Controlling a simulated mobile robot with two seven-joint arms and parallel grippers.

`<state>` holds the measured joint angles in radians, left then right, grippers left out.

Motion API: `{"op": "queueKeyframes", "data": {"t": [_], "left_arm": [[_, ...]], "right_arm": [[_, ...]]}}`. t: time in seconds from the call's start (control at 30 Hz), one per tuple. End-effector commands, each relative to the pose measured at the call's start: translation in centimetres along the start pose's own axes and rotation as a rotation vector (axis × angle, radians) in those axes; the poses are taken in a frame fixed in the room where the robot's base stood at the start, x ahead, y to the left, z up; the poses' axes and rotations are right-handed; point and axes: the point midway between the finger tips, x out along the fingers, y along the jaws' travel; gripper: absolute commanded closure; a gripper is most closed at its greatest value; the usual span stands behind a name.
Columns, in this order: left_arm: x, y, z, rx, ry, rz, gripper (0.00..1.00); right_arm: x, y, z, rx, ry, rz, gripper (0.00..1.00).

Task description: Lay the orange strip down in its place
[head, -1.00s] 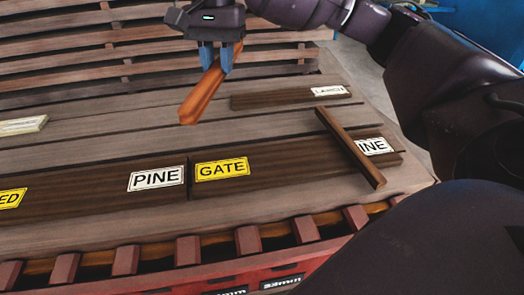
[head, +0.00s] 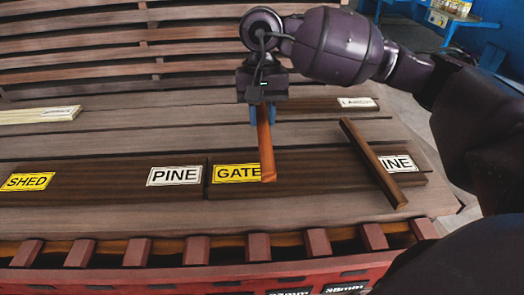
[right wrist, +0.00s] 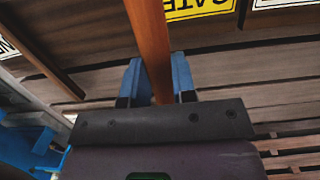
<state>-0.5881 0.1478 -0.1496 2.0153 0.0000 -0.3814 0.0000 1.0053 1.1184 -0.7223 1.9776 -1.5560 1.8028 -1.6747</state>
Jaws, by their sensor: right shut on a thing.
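My right gripper (head: 266,112) is shut on the orange strip (head: 266,150). The strip points toward the near side, and its near end shows in front of the right edge of the yellow GATE label (head: 236,173). In the right wrist view the strip (right wrist: 150,45) runs between the two blue fingers (right wrist: 157,85). Whether the strip touches the boards is unclear. A dark brown strip (head: 372,160) lies across the dark board on the right, partly covering a white label ending in INE (head: 397,163). My left gripper is not in view.
A board with a LARCH label (head: 357,102) lies behind at the right. A pale labelled strip (head: 30,116) lies at the far left. Slatted wood (head: 80,40) fills the back.

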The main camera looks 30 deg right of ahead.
Motion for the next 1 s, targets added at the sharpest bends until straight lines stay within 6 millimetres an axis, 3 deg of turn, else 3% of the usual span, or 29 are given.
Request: {"op": "queueKeyframes", "data": {"t": [0.1, 0.23, 0.53, 0.8, 1.0], "left_arm": [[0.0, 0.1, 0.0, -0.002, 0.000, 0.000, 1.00], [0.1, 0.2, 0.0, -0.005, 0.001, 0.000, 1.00], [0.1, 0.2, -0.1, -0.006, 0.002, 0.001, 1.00], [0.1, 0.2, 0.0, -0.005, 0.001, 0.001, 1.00], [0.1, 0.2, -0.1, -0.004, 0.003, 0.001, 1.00]], "right_arm": [[2.6, 0.0, -0.3, 0.001, -0.003, 0.001, 1.00], [4.5, 0.0, -0.5, 0.001, -0.001, 0.000, 1.00], [6.4, 0.0, -0.8, 0.001, 0.000, -0.001, 1.00], [9.7, 0.0, -1.2, 0.002, -0.001, -0.001, 1.00], [9.8, 0.0, -1.2, 0.001, 0.001, -0.001, 1.00]]}}
